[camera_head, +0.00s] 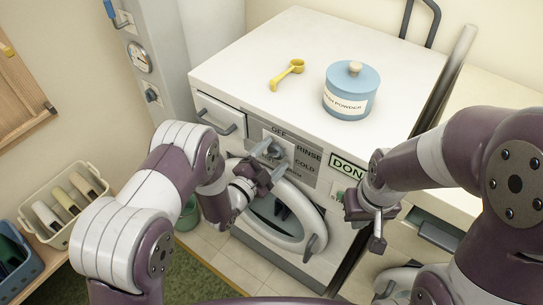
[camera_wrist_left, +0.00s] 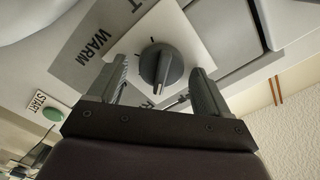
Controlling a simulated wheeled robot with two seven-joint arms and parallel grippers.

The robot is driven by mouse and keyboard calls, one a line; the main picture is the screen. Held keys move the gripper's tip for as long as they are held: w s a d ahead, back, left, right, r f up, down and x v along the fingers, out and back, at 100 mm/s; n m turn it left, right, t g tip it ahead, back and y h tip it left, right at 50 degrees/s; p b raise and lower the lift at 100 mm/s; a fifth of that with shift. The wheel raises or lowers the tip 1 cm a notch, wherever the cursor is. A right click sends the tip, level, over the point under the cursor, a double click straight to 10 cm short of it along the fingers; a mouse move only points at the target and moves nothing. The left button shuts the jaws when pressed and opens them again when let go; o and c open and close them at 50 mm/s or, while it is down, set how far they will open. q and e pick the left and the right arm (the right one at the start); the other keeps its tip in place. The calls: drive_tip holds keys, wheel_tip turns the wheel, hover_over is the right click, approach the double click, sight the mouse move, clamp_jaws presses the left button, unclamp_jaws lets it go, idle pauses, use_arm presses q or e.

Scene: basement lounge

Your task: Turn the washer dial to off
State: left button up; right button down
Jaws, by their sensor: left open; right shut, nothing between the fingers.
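The washer (camera_head: 312,60) is white, with a grey control panel on its front. The dark grey round dial (camera_wrist_left: 160,66) has a raised ridge and sits on a white plate. In the head view, the dial (camera_head: 266,150) shows below the word OFF, with RINSE and COLD to its right. My left gripper (camera_wrist_left: 158,80) is open, with its fingers on either side of the dial in the wrist view and gaps visible. In the head view, the left gripper (camera_head: 266,174) is just in front of the panel. My right gripper (camera_head: 376,218) is shut and empty, right of the washer door.
A blue washing powder jar (camera_head: 350,92) and a yellow scoop (camera_head: 287,74) are on the washer top. The round door (camera_head: 312,205) is below the panel. A green start button (camera_wrist_left: 53,115) shows at left in the wrist view. A bottle basket (camera_head: 75,200) stands at left.

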use_arm(q)
drive_tip(key=c, duration=1)
drive_tip(key=shift+n, duration=0.3)
drive_tip(key=n+b, duration=0.1)
drive_tip(key=n, duration=0.2)
drive_tip(key=shift+a+n+b, duration=0.1)
drive_tip(key=shift+n+b, duration=0.25)
drive_tip(key=shift+n, duration=0.05)
drive_tip(key=n+b, duration=0.1)
drive_tip(key=n, duration=0.4)
drive_tip(key=shift+w+a+r, duration=0.1)
drive_tip(key=shift+n, duration=0.4)
drive_tip(key=o, duration=1)
